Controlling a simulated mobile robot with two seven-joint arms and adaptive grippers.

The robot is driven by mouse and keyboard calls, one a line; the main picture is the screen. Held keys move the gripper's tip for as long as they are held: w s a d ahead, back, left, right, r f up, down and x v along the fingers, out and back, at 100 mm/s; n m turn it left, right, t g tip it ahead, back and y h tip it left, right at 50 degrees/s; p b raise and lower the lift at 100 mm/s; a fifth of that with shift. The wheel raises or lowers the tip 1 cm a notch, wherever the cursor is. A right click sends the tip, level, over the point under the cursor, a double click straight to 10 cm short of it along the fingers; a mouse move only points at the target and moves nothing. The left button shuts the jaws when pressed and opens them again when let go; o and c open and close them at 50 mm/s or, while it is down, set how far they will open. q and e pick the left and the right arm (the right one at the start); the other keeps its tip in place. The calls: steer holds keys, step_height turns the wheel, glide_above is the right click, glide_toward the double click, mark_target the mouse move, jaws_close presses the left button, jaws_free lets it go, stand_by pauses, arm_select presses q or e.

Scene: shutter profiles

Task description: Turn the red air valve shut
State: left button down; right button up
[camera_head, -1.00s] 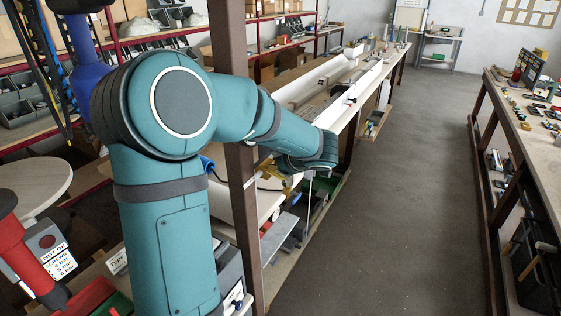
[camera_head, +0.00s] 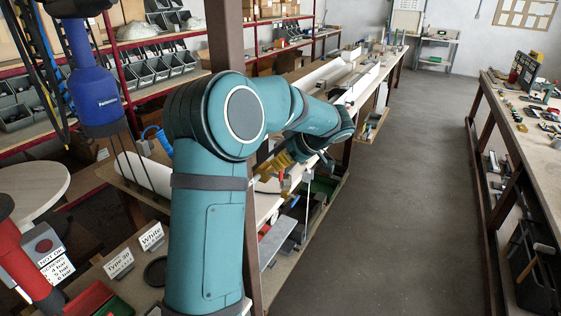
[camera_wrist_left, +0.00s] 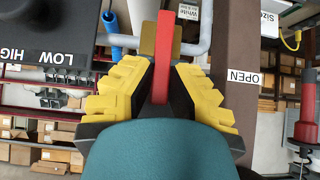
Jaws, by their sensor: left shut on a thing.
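The red valve lever (camera_wrist_left: 161,62) stands between the yellow-padded fingers of my left gripper (camera_wrist_left: 160,85) in the left wrist view. The gripper is shut on the lever. Behind the lever is a brass-coloured valve body (camera_wrist_left: 146,40) on a grey pipe (camera_wrist_left: 190,48). A label reading OPEN (camera_wrist_left: 245,77) is on the brown post to the right of the lever. In the head view my left gripper (camera_head: 276,170) is partly hidden by my arm, at the bench beside the post. My right gripper is not in view.
A brown post (camera_head: 227,45) stands close to my left arm. A blue tool (camera_head: 95,85) hangs at the left, above the bench with signs reading Type 30 (camera_head: 119,263) and White (camera_head: 151,237). The grey aisle floor (camera_head: 400,220) is clear.

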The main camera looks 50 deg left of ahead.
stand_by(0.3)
arm_select(q)
steer(key=c, duration=0.9)
jaws_free()
steer(key=shift+a+f, duration=0.1)
steer(key=shift+c, duration=0.2)
steer(key=v, duration=1.2)
